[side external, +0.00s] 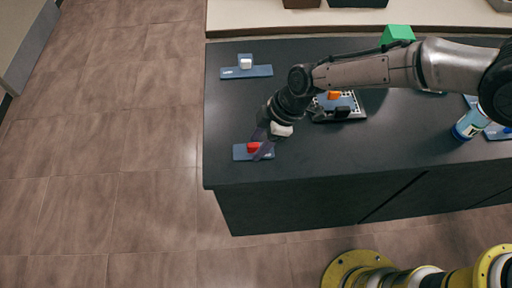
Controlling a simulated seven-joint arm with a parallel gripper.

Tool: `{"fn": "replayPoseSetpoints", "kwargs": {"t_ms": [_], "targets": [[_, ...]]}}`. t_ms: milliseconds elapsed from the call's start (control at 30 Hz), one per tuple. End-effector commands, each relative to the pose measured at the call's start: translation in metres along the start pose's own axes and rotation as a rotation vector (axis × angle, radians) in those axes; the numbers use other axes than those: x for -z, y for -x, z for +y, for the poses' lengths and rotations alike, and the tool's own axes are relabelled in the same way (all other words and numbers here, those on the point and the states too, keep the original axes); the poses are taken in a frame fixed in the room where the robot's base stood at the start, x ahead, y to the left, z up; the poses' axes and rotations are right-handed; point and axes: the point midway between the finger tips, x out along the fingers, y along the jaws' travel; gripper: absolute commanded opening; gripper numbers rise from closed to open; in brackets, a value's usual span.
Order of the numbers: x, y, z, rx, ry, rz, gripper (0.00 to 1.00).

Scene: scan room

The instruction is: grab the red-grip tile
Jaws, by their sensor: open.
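The red-grip tile (243,155) is a flat blue-grey plate with a red block grip (253,147) on top. It lies near the front left corner of the dark table (360,165) in the side external view. My gripper (261,148) is open and low over the tile, with its fingers around or right beside the red grip. I cannot tell whether the fingers touch the grip. One finger hides part of the tile's right side.
A similar tile with a white grip (246,64) lies at the back left. A grey rack (352,103) with orange and black blocks stands beneath my arm. A blue-white can (472,123) and a green block (397,34) are to the right. The table's front and left edges are close.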

Motion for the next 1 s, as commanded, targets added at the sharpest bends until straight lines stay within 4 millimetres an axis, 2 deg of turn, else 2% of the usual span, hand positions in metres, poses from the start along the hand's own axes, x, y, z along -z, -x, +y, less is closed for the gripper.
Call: {"fn": "replayPoseSetpoints", "kwargs": {"t_ms": [133, 400, 433, 1000], "targets": [[0.0001, 0.0003, 0.0000, 0.000, 0.000, 0.000, 0.52], [-0.0001, 0.0004, 0.0000, 0.000, 0.000, 0.000, 0.03], [-0.0001, 0.0004, 0.0000, 0.000, 0.000, 0.000, 0.00], [0.0022, 0.0048, 0.0005, -0.002, 0.000, 0.002, 0.00]]}}
